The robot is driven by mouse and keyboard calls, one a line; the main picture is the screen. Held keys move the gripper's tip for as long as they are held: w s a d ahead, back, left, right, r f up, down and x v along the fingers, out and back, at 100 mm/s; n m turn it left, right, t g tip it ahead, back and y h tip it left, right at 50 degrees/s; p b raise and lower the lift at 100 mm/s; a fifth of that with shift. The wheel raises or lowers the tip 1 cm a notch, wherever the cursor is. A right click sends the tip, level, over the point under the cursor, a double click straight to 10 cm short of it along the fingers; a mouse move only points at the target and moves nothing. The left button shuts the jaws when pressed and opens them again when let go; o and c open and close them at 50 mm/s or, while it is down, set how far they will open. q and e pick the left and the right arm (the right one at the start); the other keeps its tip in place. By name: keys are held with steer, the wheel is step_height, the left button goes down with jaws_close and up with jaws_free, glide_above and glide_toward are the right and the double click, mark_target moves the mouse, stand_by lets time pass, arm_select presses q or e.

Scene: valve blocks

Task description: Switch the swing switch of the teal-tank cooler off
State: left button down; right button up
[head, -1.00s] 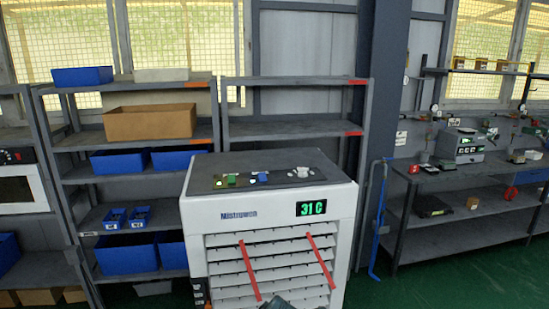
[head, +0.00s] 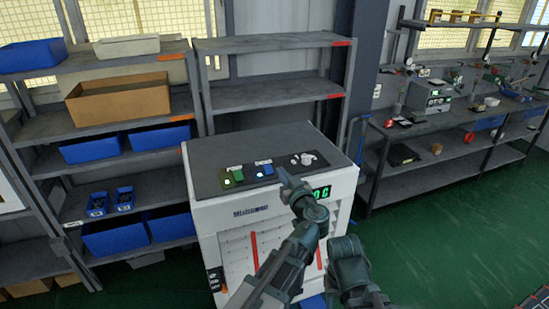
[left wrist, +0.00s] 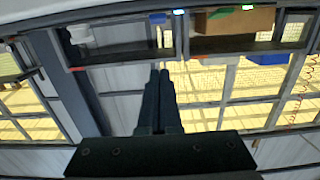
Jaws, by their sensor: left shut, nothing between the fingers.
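The cooler (head: 240,240) is a white cabinet with a grey top. Its front display (head: 321,193) glows green, partly hidden by my arm. The top panel carries a green switch (head: 235,171), a blue switch (head: 265,166) and a white knob (head: 304,158); lit spots show beside both switches. I see no teal tank. My left gripper (head: 281,170) is shut and empty, at the panel's front edge between the blue switch and the knob; contact is unclear. In the left wrist view, the shut fingers (left wrist: 158,78) point toward the blue switch (left wrist: 158,17) and green switch (left wrist: 222,13).
Shelves with blue bins (head: 90,147) and a brown box (head: 118,100) stand behind at left. A grey shelf rack (head: 265,95) is behind the cooler. A workbench (head: 440,130) stands at right. Green floor (head: 430,245) is clear at right.

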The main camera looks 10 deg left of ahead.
arm_select(q)
steer(key=shift+d, duration=0.1)
glide_above(271, 171)
steer(key=shift+s+d+f+b, duration=0.25)
steer(key=shift+s+d+b, duration=0.05)
steer(key=shift+s, duration=0.1)
steer(key=shift+w+a+f+b, duration=0.15)
steer(key=shift+f+b, duration=0.45)
steer(key=shift+w+a+f+b, duration=0.1)
steer(key=shift+f+b, duration=0.45)
steer(key=shift+w+a+f+b, duration=0.1)
steer(key=shift+f+b, duration=0.75)
